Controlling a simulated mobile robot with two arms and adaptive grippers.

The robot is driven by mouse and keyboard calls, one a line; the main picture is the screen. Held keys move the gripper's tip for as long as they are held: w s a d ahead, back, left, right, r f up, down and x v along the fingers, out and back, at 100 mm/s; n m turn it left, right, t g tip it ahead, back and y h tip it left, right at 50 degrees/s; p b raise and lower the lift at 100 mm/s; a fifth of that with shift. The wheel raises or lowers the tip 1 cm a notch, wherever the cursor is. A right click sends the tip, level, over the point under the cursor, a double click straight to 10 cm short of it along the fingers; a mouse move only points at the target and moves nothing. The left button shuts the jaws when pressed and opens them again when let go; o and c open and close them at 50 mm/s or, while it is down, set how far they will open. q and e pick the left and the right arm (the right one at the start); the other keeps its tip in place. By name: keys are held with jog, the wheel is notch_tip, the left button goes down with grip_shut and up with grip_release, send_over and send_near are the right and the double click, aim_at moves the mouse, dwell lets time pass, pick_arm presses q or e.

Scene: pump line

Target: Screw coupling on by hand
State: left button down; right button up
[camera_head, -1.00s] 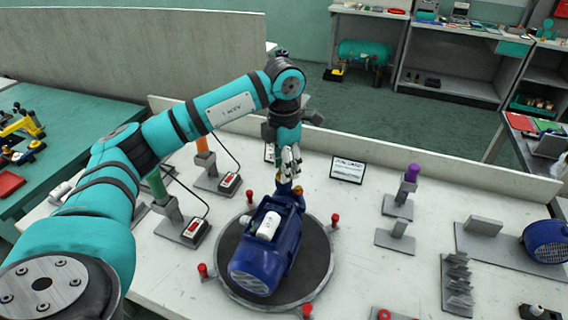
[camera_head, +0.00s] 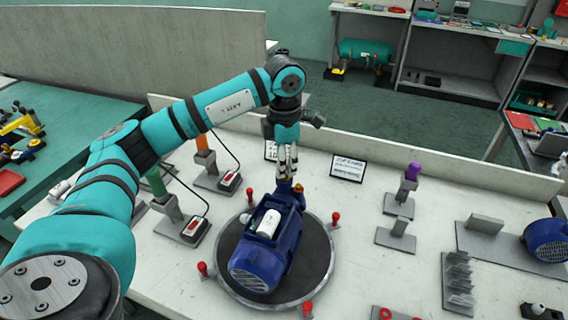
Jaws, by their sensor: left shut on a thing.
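A blue pump motor (camera_head: 262,262) with a white capacitor-like cylinder (camera_head: 268,223) on top lies on a round dark turntable (camera_head: 318,262). My left gripper (camera_head: 288,175) points down at the motor's far end. It is shut, and the coupling between its fingers is mostly hidden by them and too small to make out. A small brass-coloured part (camera_head: 298,188) shows just right of the fingertips, at the motor's far end. My right gripper is out of view.
Red-knobbed posts (camera_head: 336,217) ring the turntable. Tools with orange and green handles (camera_head: 157,186) stand in holders at left. Grey stands (camera_head: 398,236), a purple-topped tool (camera_head: 412,171) and another blue motor (camera_head: 546,240) are at right. A sign (camera_head: 348,168) stands behind.

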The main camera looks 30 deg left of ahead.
pick_arm(q)
jog(key=shift+m, duration=0.4)
jog(key=shift+m, duration=1.8)
jog(key=shift+f+m+b, duration=0.1)
jog(key=shift+m+b, duration=0.4)
jog(key=shift+m, duration=1.2)
jog(key=m, duration=0.3)
jog(key=shift+b, duration=0.3)
